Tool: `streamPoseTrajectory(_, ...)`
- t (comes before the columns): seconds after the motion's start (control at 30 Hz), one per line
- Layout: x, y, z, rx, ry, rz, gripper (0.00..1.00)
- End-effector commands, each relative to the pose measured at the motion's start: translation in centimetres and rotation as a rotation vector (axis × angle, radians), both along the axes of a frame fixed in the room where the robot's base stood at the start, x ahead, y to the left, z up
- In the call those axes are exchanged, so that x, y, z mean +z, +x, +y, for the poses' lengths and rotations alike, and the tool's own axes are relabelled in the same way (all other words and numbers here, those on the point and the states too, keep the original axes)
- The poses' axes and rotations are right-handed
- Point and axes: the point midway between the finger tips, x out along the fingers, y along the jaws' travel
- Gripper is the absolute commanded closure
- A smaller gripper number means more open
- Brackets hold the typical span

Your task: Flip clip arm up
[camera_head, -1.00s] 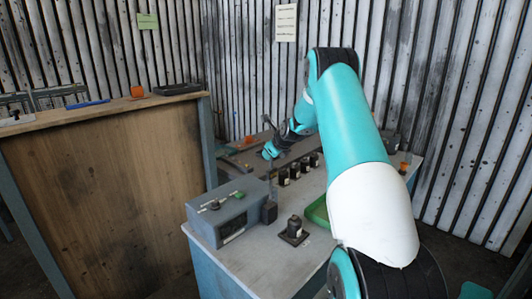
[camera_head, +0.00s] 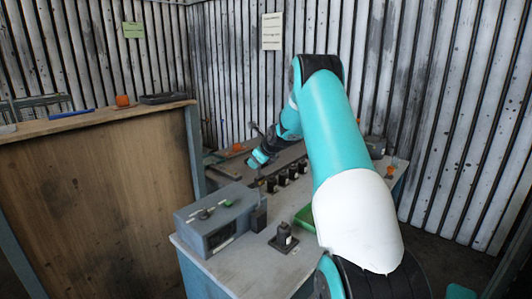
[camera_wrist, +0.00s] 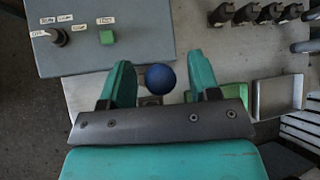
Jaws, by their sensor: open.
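My gripper (camera_wrist: 158,72) is open in the wrist view, its two teal fingers apart. A round blue knob or ball (camera_wrist: 160,78) shows in the gap between the fingers; I cannot tell its height or whether it belongs to the clip arm. A small dark part (camera_wrist: 151,100) shows below it, partly hidden by the gripper. In the head view my gripper (camera_head: 257,161) is small, above the bench beyond the grey control box (camera_head: 218,220). No clip arm can be made out clearly in either view.
The control box has a black dial (camera_wrist: 58,37) and a green button (camera_wrist: 106,37). Several black blocks (camera_head: 282,178) stand in a row on the bench (camera_head: 250,268). A dark fixture (camera_head: 284,238) stands nearer. A green tray (camera_head: 306,217) is partly behind my arm.

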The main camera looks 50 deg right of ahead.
Motion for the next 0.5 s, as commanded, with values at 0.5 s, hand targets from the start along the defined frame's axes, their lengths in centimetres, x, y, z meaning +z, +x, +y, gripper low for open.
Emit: streamPoseTrajectory(0.5,7.8,-7.9,2.6,-0.002,-0.005,-0.004,0.44)
